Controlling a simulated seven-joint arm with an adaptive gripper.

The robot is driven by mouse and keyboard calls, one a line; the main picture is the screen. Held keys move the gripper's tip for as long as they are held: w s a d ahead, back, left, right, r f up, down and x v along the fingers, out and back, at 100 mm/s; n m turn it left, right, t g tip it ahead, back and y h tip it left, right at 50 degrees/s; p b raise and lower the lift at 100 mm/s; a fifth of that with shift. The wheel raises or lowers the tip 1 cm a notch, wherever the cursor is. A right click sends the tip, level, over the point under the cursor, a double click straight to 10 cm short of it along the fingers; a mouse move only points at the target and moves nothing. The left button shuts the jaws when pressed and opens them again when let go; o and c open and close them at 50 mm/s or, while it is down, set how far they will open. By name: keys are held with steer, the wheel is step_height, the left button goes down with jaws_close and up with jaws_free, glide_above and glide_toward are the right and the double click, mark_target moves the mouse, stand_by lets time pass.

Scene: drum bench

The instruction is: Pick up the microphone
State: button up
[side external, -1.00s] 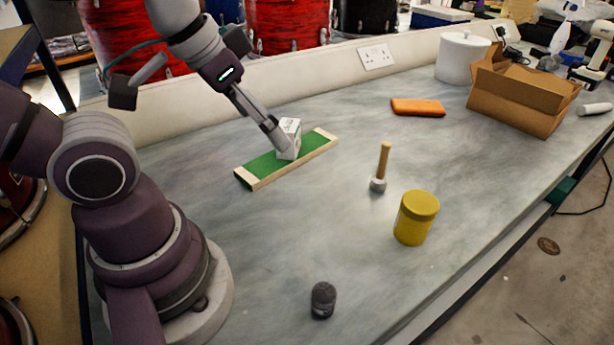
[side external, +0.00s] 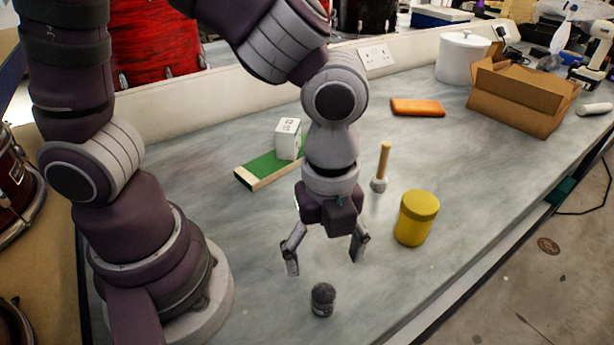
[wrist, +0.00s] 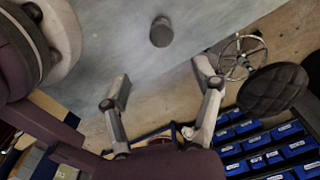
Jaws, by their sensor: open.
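The microphone (side external: 323,300) is a short dark grey piece with a rounded top, standing near the front of the bench in the side external view. In the wrist view the microphone (wrist: 161,32) shows near the top, beyond my fingertips and roughly midway between them. My gripper (side external: 325,262) points down with its fingers spread wide, above and just behind the microphone. In the wrist view my gripper (wrist: 160,92) has nothing between its fingers. No contact with the microphone shows.
A yellow jar (side external: 416,218) stands right of my gripper, with a wooden-handled mallet (side external: 380,170) behind it. An orange block (side external: 417,107) and a cardboard box (side external: 512,108) lie farther back. The bench around the microphone is clear.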

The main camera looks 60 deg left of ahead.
mark_target(324, 291)
steer(key=f, duration=1)
steer(key=shift+w+a+f, duration=0.15)
steer(key=shift+w+a, duration=0.05)
steer(key=shift+w, duration=0.1)
jaws_close()
